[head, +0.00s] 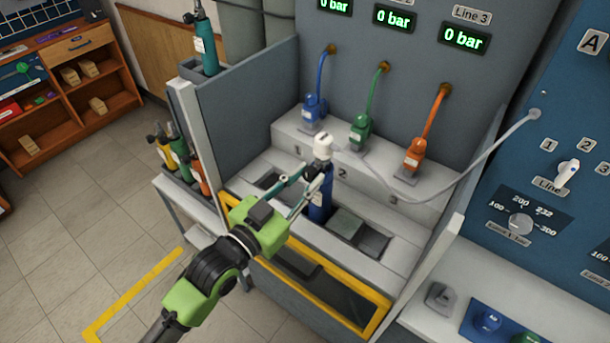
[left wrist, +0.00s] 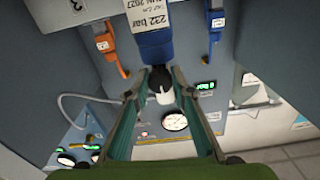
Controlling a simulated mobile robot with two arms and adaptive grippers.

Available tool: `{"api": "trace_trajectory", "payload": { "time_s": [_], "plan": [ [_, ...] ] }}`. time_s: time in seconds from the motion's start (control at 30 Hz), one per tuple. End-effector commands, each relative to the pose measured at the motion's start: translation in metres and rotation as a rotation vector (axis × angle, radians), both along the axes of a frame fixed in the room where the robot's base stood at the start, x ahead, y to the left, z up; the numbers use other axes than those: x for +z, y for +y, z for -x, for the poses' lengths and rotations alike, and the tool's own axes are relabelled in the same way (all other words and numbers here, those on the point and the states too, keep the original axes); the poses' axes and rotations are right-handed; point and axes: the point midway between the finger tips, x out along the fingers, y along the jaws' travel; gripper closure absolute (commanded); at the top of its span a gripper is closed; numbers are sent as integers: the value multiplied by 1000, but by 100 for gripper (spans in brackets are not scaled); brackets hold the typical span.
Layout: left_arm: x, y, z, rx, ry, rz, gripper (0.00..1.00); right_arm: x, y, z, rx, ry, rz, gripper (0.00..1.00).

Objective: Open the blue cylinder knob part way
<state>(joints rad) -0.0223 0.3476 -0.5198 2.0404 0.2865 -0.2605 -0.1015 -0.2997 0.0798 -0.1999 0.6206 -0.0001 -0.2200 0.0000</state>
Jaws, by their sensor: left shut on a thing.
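The blue cylinder (head: 320,205) stands upright in a bay of the testbench, with a white cap (head: 323,147) on top. In the left wrist view the cylinder (left wrist: 153,45) hangs from the top edge, its label reading 232 bar. A small dark knob (left wrist: 158,75) is at its neck, beside the white cap (left wrist: 163,96). My left gripper (head: 312,173) is at the neck just below the cap, its fingers shut on the knob. The fingertips partly hide the knob in the head view. My right gripper is not in view.
Blue, green and orange connectors (head: 415,155) stand on the ledge behind. Grey side walls (head: 225,125) and a yellow frame (head: 375,318) bound the bench. Three displays read 0 bar.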

Motion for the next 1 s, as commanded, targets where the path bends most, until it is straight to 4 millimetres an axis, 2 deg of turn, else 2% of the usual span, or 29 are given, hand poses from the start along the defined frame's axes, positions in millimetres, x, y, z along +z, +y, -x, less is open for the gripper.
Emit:
{"api": "trace_trajectory", "payload": {
  "time_s": [0.1,0.4,0.7,1.0],
  "plan": [
    [3,0,0,0,50,66,99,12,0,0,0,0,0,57],
    [3,-1,0,1,177,244,99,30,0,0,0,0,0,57],
    [2,-1,1,0,261,363,99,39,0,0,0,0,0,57],
    [1,-1,1,0,288,399,99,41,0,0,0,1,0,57]
  ]
}}
